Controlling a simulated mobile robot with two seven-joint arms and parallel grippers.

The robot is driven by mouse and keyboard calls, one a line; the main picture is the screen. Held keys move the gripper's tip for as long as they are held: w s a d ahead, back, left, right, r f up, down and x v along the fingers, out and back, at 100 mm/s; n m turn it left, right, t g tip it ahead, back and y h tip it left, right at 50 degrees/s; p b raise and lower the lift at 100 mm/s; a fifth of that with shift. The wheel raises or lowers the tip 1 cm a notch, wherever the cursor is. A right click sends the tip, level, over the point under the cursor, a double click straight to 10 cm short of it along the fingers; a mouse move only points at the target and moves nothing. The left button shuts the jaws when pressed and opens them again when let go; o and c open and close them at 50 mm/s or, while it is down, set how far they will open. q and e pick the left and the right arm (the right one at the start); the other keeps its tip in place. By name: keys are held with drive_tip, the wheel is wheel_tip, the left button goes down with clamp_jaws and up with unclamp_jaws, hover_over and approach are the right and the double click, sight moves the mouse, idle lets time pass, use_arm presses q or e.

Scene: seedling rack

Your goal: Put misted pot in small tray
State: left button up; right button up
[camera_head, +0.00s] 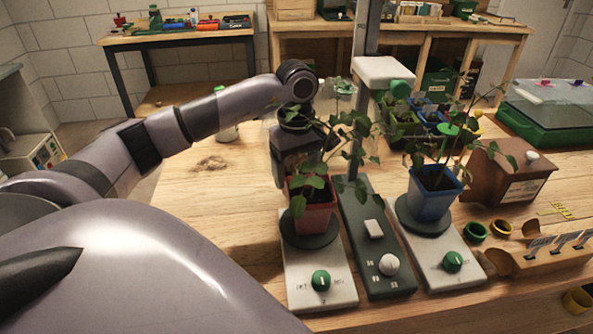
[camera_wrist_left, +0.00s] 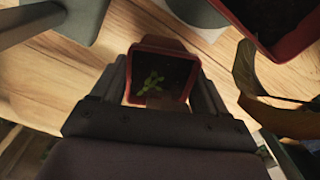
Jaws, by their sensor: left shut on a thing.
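My left gripper (camera_head: 300,165) is above the table, behind the red pot at left and partly covered by its leaves. In the left wrist view it is shut on a small reddish-brown pot (camera_wrist_left: 180,46) with dark soil and a small green seedling. This small pot is hidden in the head view. A misting stand with a pale head (camera_head: 384,70) rises behind the plants. A green tray (camera_head: 401,140) and a blue tray with seedlings stand side by side beyond it; I cannot tell which is the small tray. My right gripper is out of view.
The larger red pot (camera_head: 313,218) stands on a white base; it shows in the left wrist view (camera_wrist_left: 240,18) too. A blue pot (camera_head: 430,205) stands on another.

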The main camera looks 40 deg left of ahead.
use_arm(q)
drive_tip(key=shift+r, duration=0.1)
wheel_tip(320, 180, up, 9)
wheel_tip(320, 180, up, 11)
drive_tip(key=p, duration=0.5)
hover_over(297, 173)
drive_tip(key=shift+s, duration=0.1)
